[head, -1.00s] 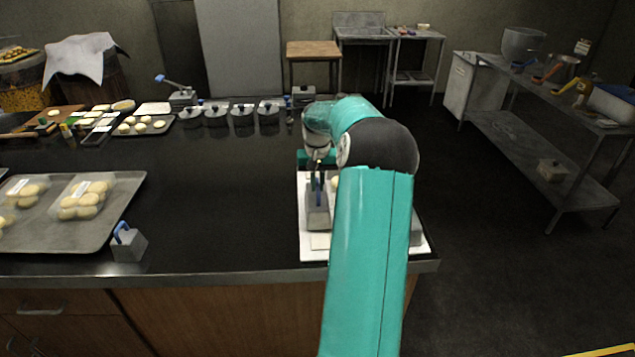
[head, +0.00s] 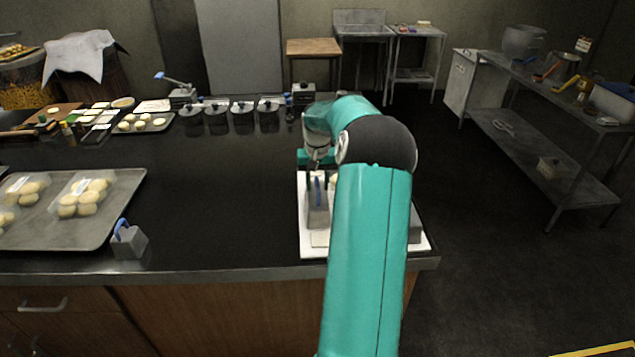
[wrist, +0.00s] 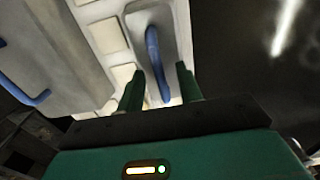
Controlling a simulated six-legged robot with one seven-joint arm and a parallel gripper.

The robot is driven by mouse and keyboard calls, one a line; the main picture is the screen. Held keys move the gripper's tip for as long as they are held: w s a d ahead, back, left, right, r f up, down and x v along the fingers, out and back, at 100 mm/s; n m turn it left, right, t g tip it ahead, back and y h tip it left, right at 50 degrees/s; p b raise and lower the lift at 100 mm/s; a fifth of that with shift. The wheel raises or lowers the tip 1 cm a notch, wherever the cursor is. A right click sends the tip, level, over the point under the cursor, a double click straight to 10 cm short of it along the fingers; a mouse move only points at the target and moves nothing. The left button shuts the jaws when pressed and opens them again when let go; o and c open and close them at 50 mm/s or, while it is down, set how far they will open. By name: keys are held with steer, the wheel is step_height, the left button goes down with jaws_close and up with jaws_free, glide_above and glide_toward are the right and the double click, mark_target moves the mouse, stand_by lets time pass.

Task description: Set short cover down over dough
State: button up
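A grey cover with a blue handle (head: 318,212) sits low on the white board (head: 312,251), left of my arm. My gripper (head: 316,172) is above this cover, at its handle. In the wrist view, my gripper (wrist: 160,91) has its two green fingers apart, with a blue handle (wrist: 154,62) between them and gaps beside it. Pale square dough pieces (wrist: 105,36) lie next to the grey cover (wrist: 177,25). A second grey block (head: 415,231) shows right of my arm, partly hidden. I cannot tell whether dough lies under the handled cover.
Another grey piece (wrist: 45,45) with a blue handle fills the left of the wrist view. On the black counter (head: 215,220), a small grey block with a blue handle (head: 129,241) stands beside a metal tray (head: 125,195) of dough balls. The counter between tray and board is clear.

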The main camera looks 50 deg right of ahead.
step_height(320, 180, up, 14)
stand_by(0.4)
